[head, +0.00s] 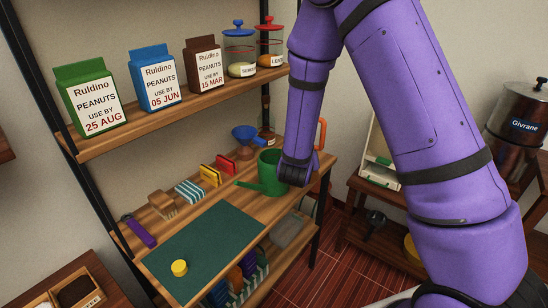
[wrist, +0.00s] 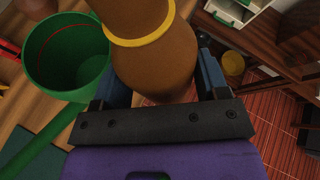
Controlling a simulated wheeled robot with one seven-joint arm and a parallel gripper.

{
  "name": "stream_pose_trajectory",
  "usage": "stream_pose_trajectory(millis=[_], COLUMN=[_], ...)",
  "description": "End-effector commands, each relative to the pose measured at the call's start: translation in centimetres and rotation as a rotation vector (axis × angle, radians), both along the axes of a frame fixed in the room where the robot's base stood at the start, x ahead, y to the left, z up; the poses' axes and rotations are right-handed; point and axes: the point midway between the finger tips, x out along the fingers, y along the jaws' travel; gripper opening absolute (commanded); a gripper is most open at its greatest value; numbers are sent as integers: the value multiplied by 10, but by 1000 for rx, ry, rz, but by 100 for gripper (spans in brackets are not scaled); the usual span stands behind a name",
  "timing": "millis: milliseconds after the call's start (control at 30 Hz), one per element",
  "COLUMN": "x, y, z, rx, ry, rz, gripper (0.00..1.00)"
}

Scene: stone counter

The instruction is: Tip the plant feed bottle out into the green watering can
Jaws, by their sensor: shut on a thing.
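My gripper (wrist: 163,75) is shut on a brown bottle (wrist: 155,55) with a yellow ring, which I take to be the plant feed bottle. In the wrist view the bottle is just right of the green watering can (wrist: 60,92). Its mouth is out of frame, and I cannot tell its tilt. The can's opening faces the camera, with a red line on the inside wall. In the head view the can (head: 268,176) stands on the wooden counter with its spout to the left. My arm's end is at the can's right and hides the bottle there.
A dark green mat (head: 205,250) with a yellow round piece (head: 179,267) lies at front left. Several small items line the counter's back. A shelf of cartons (head: 90,97) hangs above. An orange handle shape (head: 321,133) is near the right end.

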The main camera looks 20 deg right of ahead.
Motion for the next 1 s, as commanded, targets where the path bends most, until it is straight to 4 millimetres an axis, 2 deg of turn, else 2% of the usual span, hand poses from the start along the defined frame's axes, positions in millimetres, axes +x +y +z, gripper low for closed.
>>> stream_pose_trajectory(millis=[667,1000], x=[9,7], y=[10,7], z=[20,14], rx=[-256,-386], ry=[217,329], rz=[0,-2], gripper=[42,42])
